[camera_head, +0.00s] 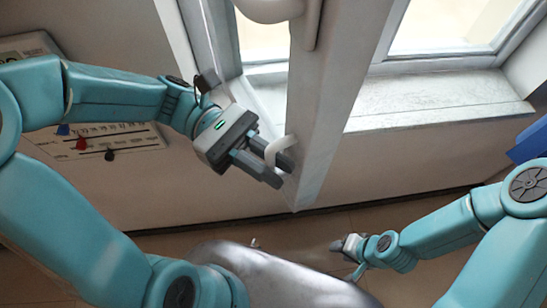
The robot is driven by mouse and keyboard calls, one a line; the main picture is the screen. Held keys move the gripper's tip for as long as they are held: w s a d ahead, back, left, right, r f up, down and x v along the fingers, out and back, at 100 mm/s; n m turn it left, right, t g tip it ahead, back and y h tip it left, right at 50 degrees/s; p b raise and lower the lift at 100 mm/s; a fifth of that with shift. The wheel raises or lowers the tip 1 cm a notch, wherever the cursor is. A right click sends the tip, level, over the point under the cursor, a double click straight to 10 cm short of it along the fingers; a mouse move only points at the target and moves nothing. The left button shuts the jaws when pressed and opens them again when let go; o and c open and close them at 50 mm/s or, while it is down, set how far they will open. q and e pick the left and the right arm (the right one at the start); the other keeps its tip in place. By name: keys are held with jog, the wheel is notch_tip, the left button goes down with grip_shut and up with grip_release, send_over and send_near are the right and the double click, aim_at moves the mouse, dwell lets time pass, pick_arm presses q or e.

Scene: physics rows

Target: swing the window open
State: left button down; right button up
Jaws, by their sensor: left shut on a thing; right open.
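The window sash is a white frame (333,85) that stands out from the wall at an angle, with a gap at its left side. A white curved handle (284,147) sits low on the sash. My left gripper (268,165) is shut on this handle, its dark fingers around it. My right gripper (345,246) is open and empty, low in the view near the floor, apart from the window. The top of the sash is out of view.
A grey stone sill (440,98) runs under the window at the right. A board with markings and small hooks (110,140) is on the wall at the left, partly behind my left arm. A blue object (530,141) is at the right edge. Brown floor (420,212) lies below.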

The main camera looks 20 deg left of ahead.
pick_arm(q)
jog(key=shift+s+a, duration=0.15)
jog(key=shift+a, duration=0.05)
jog(key=c, duration=1.2)
grip_release()
jog(key=shift+d, duration=0.1)
jog(key=shift+c, duration=0.2)
jog(key=b+v, duration=0.1)
jog(key=v, duration=0.6)
jog(key=shift+a+b, duration=0.3)
